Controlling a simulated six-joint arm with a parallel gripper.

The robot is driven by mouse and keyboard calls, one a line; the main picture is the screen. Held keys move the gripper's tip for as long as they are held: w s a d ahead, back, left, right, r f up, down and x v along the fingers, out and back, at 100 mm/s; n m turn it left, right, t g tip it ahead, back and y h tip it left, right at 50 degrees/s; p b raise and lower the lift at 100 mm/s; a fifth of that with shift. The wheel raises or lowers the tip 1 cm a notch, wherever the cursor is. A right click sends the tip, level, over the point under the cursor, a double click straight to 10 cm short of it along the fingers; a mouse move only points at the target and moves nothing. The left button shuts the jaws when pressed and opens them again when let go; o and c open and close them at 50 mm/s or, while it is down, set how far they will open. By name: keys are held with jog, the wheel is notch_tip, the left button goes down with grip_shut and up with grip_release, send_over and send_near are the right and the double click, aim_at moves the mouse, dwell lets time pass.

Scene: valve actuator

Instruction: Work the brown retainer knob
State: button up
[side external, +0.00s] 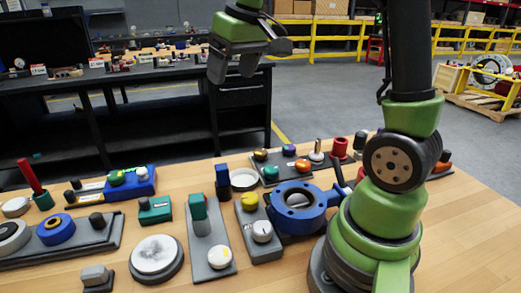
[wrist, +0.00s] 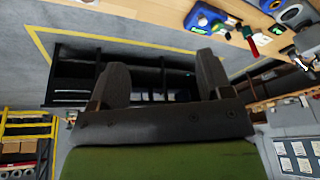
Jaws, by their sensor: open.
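My gripper (side external: 232,68) is raised high above the far edge of the table, well apart from everything on it. In the wrist view its two fingers (wrist: 161,80) are spread, with nothing between them. An orange-brown knob (side external: 303,165) stands on a dark plate (side external: 270,179) behind the blue valve body (side external: 298,208). It looks closest to the brown retainer knob, but at this size I cannot tell for sure. In the wrist view I cannot make out the knob.
The wooden table (side external: 480,235) holds several fixtures, including a grey plate with a teal block (side external: 197,206), a round white-topped disc (side external: 155,254) and a blue box (side external: 130,183). A black workbench (side external: 180,110) stands behind. The table's right front is clear.

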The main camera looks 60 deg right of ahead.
jog(key=w+d+f+g, duration=0.2)
jog(key=w+d+f, duration=0.2)
jog(key=d+f, duration=0.5)
jog(key=n+g, duration=0.1)
jog(key=g, duration=0.1)
send_over(260, 151)
notch_tip(260, 151, down, 9)
notch_tip(260, 151, down, 10)
jog(key=shift+s+r, duration=0.1)
jog(key=shift+r, duration=0.05)
jog(key=c, duration=0.9)
